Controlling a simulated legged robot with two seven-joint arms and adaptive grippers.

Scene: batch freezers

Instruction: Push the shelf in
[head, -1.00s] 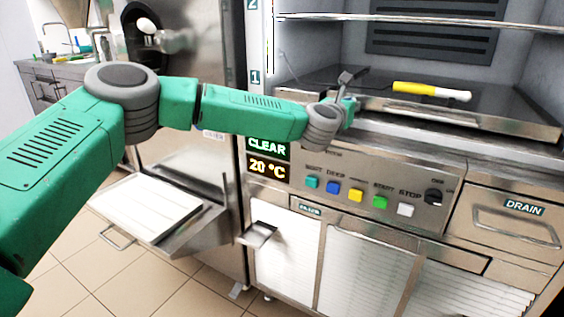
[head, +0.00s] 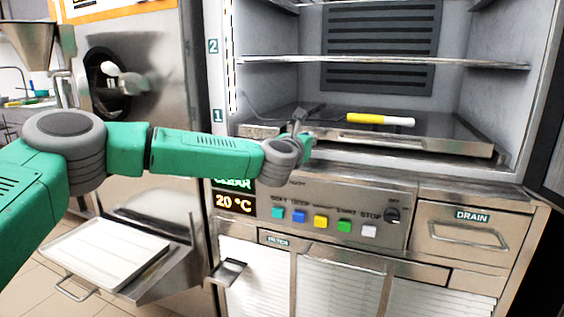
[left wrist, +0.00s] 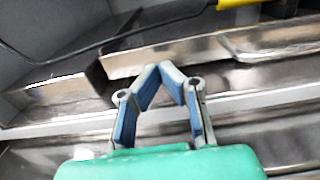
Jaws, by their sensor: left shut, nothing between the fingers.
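The shelf (head: 420,143) is a dark, flat tray with a bright metal front edge, low in the open cabinet near the label 1. A yellow and white handled tool (head: 380,119) lies on it. My left gripper (head: 302,112) is at the left part of the shelf's front edge, its fingers pointing into the cabinet. In the left wrist view the gripper (left wrist: 166,68) is shut and empty, its blue-padded fingertips meeting just below the shelf's metal edge (left wrist: 225,47). I cannot tell whether they touch it. My right gripper is not in view.
A wire rack (head: 420,64) spans the cabinet above the shelf, with free space between. Below are a button panel (head: 330,215) and a drain drawer (head: 465,232). A machine with a white tray (head: 108,252) stands at left. The cabinet's open door is at far right.

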